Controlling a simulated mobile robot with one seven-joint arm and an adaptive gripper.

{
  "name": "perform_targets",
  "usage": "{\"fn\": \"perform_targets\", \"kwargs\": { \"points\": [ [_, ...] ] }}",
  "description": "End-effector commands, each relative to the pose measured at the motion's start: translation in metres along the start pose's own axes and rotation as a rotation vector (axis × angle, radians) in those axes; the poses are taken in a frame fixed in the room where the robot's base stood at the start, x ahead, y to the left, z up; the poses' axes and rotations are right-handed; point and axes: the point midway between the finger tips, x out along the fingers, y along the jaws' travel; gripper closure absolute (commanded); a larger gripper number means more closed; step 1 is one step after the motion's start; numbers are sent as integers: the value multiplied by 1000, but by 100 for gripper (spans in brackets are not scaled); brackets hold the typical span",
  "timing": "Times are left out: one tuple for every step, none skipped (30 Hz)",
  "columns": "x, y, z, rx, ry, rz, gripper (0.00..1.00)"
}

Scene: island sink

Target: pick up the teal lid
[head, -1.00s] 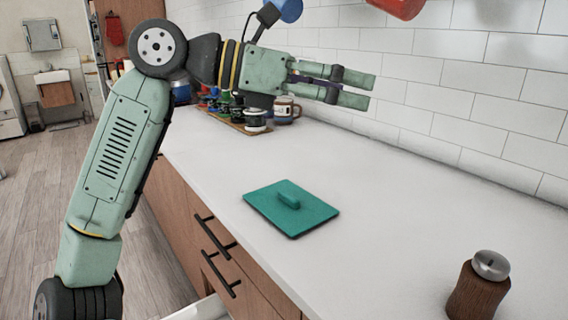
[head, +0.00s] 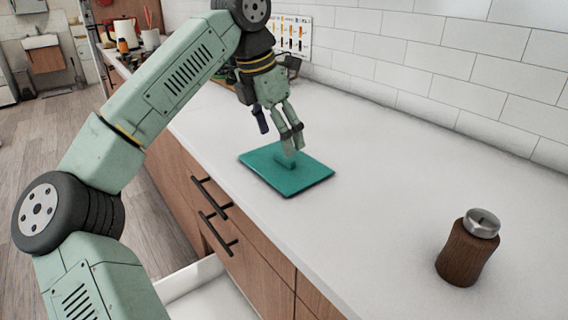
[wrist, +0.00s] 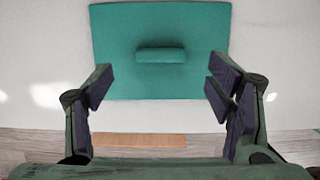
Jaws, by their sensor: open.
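The teal lid (head: 306,179) is a flat square plate with a raised bar handle (head: 285,160), lying on the white counter. It also shows in the wrist view (wrist: 120,60), with its handle (wrist: 160,55) near the top middle. My gripper (head: 293,147) points down at the lid in the head view, its fingertips close to the handle and partly in front of it. In the wrist view my gripper (wrist: 160,85) is open and empty, with the fingers wide apart on either side and the handle farther up the picture, between their lines. I cannot tell whether the fingertips touch the lid.
A wooden grinder with a metal top (head: 468,248) stands on the counter at the right. An open drawer (head: 205,285) juts out below the counter edge. Several items stand at the far end of the counter. The counter around the lid is clear.

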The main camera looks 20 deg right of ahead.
Motion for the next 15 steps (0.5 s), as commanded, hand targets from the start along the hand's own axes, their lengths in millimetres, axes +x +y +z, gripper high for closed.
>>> {"fn": "perform_targets", "kwargs": {
  "points": [
    [7,-1,1,1,0,-4,26],
    [12,-1,1,2,0,-4,26],
    [18,-1,1,2,1,-5,26],
    [23,-2,1,2,1,-6,26],
    [28,-2,1,2,1,-4,26],
    [33,-1,1,1,0,-4,26],
    [36,-1,1,1,-1,-4,26],
    [39,-2,1,2,-1,-4,26],
    [42,-2,1,2,-1,-3,26],
    [43,-2,1,2,-2,-2,26],
    [44,-2,1,1,-2,-2,26],
    [45,-1,1,1,-2,-2,26],
    [45,-1,1,1,-2,-1,26],
    [45,-1,1,1,-2,-1,26],
    [45,-1,1,1,-2,-1,26]
  ]
}}
